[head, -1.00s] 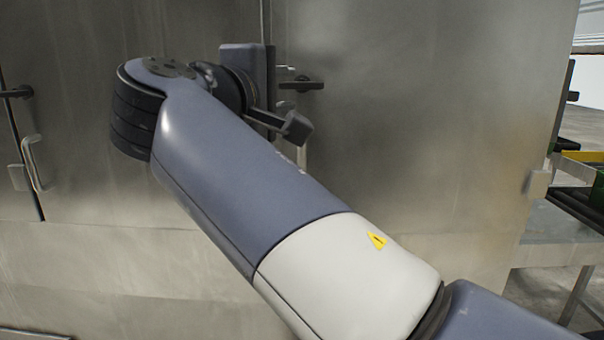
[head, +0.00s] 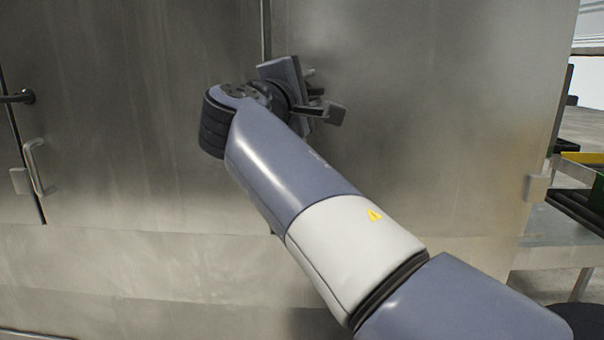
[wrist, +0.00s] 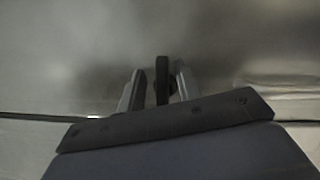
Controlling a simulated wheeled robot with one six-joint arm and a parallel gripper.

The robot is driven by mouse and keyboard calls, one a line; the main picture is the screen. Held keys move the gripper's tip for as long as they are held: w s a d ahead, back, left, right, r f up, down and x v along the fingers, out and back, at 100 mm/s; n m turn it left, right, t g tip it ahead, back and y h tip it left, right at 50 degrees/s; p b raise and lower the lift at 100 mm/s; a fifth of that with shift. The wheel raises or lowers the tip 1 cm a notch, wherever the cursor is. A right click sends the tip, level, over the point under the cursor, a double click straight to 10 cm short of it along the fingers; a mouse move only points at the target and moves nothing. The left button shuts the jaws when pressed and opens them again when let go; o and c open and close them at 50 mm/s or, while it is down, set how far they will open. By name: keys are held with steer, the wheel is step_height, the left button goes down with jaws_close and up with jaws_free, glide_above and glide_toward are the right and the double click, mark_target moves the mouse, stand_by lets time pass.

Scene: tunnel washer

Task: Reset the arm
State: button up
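My arm reaches from the lower right of the head view up to the steel washer front (head: 430,120). My gripper (wrist: 158,88) is at its end, close to the door. In the wrist view its two grey fingers stand apart. A dark upright bar, seemingly the door's lever handle (wrist: 162,78), shows between them, with space at least on the left. I cannot tell whether it touches the right finger. In the head view the gripper's far side and most of the handle are hidden.
A second door at the left has a dark lever (head: 20,97) and a metal pull handle (head: 34,165). A roller conveyor (head: 578,205) with a yellow-edged item stands at the right edge. Bare floor shows beyond it.

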steer(key=shift+r+n+t, duration=0.1)
steer(key=shift+n+t, duration=0.3)
steer(key=shift+n, duration=0.8)
